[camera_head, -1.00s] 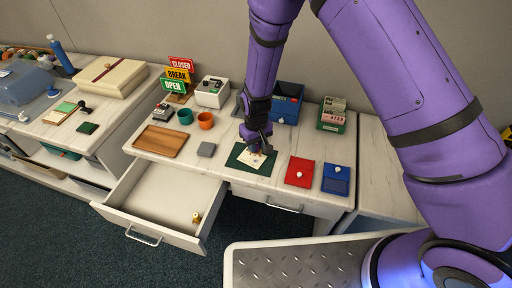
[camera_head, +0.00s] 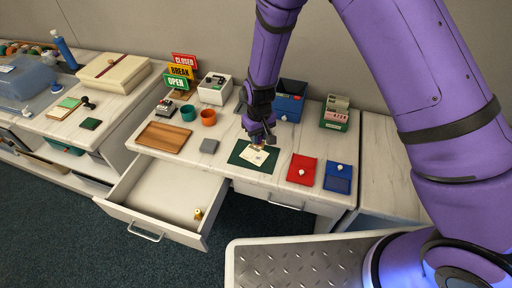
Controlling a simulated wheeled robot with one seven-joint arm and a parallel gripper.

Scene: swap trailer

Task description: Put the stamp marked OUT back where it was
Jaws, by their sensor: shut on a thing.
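My gripper (camera_head: 262,141) is above the far edge of a dark green mat (camera_head: 239,158) in the middle of the desk. It is shut on a small stamp (camera_head: 257,147), mostly hidden by the fingers; its marking cannot be read. A pale card (camera_head: 259,157) with dark marks lies on the mat, just below the gripper. The open drawer (camera_head: 160,193) at the front left holds one small yellowish piece (camera_head: 198,214) near its right side; its marking cannot be read either.
Red (camera_head: 302,172) and blue (camera_head: 338,184) pads lie right of the mat. A blue box (camera_head: 290,100) and a green card box (camera_head: 335,116) stand behind. The drawer juts out in front.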

